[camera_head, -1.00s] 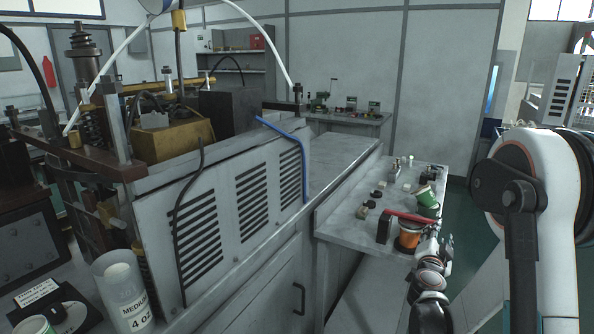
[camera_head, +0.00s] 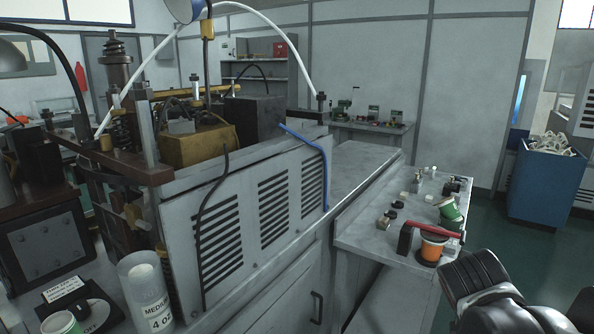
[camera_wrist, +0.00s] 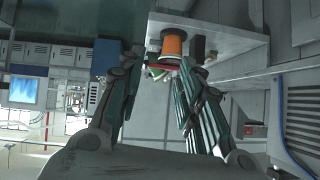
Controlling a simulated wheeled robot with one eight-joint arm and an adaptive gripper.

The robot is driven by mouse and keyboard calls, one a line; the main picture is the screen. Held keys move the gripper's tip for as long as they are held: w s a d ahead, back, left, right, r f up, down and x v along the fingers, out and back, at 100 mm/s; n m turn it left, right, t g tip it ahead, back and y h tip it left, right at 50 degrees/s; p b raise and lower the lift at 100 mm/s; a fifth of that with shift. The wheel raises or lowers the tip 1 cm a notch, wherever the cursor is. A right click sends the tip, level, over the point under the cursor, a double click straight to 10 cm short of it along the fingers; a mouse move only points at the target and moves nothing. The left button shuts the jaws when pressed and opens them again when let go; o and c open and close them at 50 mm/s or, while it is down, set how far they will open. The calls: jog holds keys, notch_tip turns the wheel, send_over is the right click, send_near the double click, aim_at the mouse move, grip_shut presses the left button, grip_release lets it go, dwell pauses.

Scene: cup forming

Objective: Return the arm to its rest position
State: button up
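My gripper (camera_wrist: 160,68) shows in the wrist view with its two dark fingers spread apart and nothing held between them. An orange cup (camera_wrist: 173,42) lies beyond the fingertips, apart from them. In the head view part of my arm is at the bottom right, dark and ribbed; I cannot make out the fingers there. The orange cup (camera_head: 431,248) stands on the side table (camera_head: 368,238), beside a red-handled tool (camera_head: 434,229). A green and white cup (camera_head: 450,211) is just behind it, tilted.
The grey machine (camera_head: 245,225) with its vents fills the left and middle. A clear cup dispenser (camera_head: 146,290) stands at the front left. A blue bin (camera_head: 545,188) with pale scraps stands at the right. Open floor (camera_head: 485,232) lies between the side table and the bin.

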jog(key=s+a+f+n+g+y, duration=0.2)
jog(key=s+a+n+y, duration=0.3)
jog(key=s+a, duration=0.7)
jog(key=shift+s+a+f+n, duration=0.15)
jog(key=shift+s+f+n, duration=0.5)
jog(key=shift+s+n, duration=0.5)
